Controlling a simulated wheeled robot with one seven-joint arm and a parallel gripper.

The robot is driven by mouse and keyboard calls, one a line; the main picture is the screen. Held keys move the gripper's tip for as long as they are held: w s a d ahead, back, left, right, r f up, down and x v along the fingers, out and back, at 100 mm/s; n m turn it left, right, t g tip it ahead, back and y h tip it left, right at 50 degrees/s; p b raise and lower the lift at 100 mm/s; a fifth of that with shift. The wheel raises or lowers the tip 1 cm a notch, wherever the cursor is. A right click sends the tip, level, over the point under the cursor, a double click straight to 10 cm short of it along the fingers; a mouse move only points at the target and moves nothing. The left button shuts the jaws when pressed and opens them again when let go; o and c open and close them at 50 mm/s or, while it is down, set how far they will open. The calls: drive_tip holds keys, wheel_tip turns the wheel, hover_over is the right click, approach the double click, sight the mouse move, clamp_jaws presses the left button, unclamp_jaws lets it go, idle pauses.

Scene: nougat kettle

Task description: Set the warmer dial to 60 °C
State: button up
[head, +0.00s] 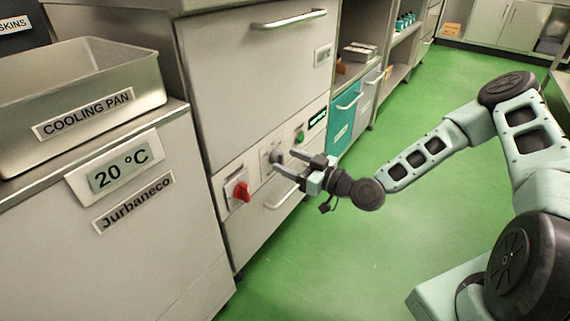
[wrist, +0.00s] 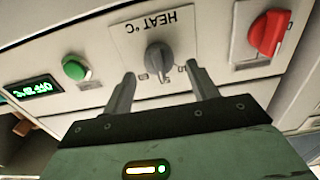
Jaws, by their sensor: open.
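The warmer dial is a grey knob (wrist: 159,57) on a white plate (wrist: 184,20) marked HEAT °C, upside down in the wrist view. Some scale numbers show by the knob, but they are too small and partly hidden to read. In the head view the knob (head: 276,156) sits on the front panel of the white cabinet. My gripper (wrist: 160,82) is open, its two fingers apart with the knob between and just beyond their tips. In the head view my gripper (head: 288,163) points at the dial. I cannot tell whether a finger touches it.
A red switch (wrist: 268,33) and a green button (wrist: 75,67) flank the dial. A green-lit display (wrist: 33,89) is beyond the button; its text is unclear. Below is a handle (head: 283,198). A cooling pan (head: 75,100) stands left, above a 20 °C sign (head: 118,169). Green floor is clear.

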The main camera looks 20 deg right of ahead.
drive_tip(key=shift+x, duration=1.05)
drive_tip(key=c, duration=1)
drive_tip(key=shift+r+m, duration=0.1)
drive_tip(key=shift+m, duration=0.2)
drive_tip(key=m+p, duration=0.2)
drive_tip(key=m, duration=0.2)
drive_tip(key=m+p, duration=0.2)
drive_tip(key=m, duration=0.3)
drive_tip(key=shift+w+d+f, duration=0.1)
drive_tip(key=shift+d+f, duration=0.1)
drive_tip(key=shift+m, duration=0.3)
